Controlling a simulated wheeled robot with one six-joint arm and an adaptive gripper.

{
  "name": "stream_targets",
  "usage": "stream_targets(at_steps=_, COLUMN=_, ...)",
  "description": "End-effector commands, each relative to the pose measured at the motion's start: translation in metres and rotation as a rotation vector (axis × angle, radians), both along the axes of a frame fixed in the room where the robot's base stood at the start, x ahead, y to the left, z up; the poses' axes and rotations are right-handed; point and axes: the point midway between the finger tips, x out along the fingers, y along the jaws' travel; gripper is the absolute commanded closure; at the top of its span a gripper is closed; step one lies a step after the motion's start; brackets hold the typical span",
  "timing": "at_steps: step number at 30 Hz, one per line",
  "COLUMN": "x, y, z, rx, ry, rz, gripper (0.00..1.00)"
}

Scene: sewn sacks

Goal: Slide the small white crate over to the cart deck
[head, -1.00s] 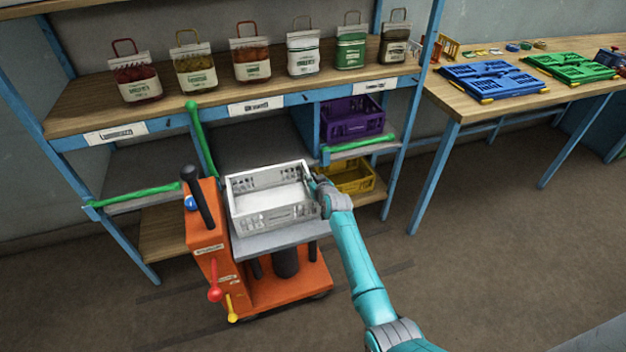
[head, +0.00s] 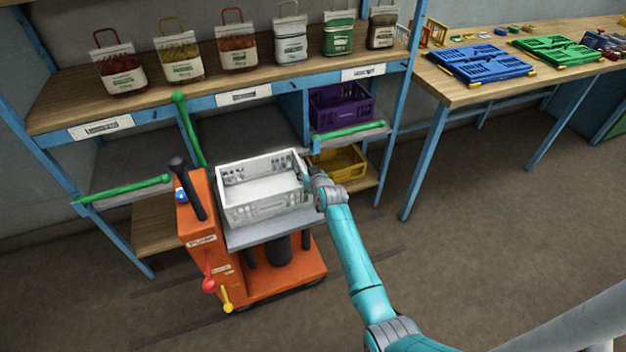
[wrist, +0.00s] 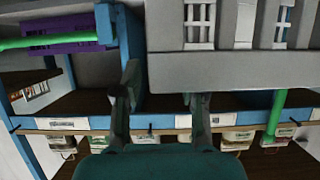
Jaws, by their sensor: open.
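The small white crate (head: 258,207) sits upright and empty over the grey cart deck (head: 275,236) of the orange cart (head: 262,285). A strip of the deck shows along the crate's near side. In the head view my gripper (head: 316,181) is at the crate's right end, close to its wall; contact cannot be told there. In the wrist view my gripper (wrist: 163,90) is open, its two fingers apart. The crate's grey-looking wall (wrist: 230,68) fills the upper right, overlapping the right finger's tip.
The blue shelf rack (head: 215,98) stands behind the cart, with several sacks on top. A purple crate (head: 340,110) and a yellow crate (head: 338,163) are right. A table (head: 462,92) is farther right. Floor (head: 470,230) at right is clear.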

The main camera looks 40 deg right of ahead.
Motion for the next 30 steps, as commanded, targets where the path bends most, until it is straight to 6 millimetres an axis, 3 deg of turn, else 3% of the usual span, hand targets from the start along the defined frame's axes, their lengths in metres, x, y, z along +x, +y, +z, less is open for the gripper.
stream_targets(at_steps=9, x=-0.051, y=0.011, z=0.020, rx=-0.001, ry=0.001, rz=-0.001, gripper=0.59)
stream_targets(at_steps=15, x=-0.075, y=0.016, z=0.029, rx=0.001, ry=0.003, rz=0.000, gripper=0.59)
stream_targets(at_steps=30, x=-0.085, y=0.019, z=0.034, rx=0.000, ry=0.003, rz=0.000, gripper=0.59)
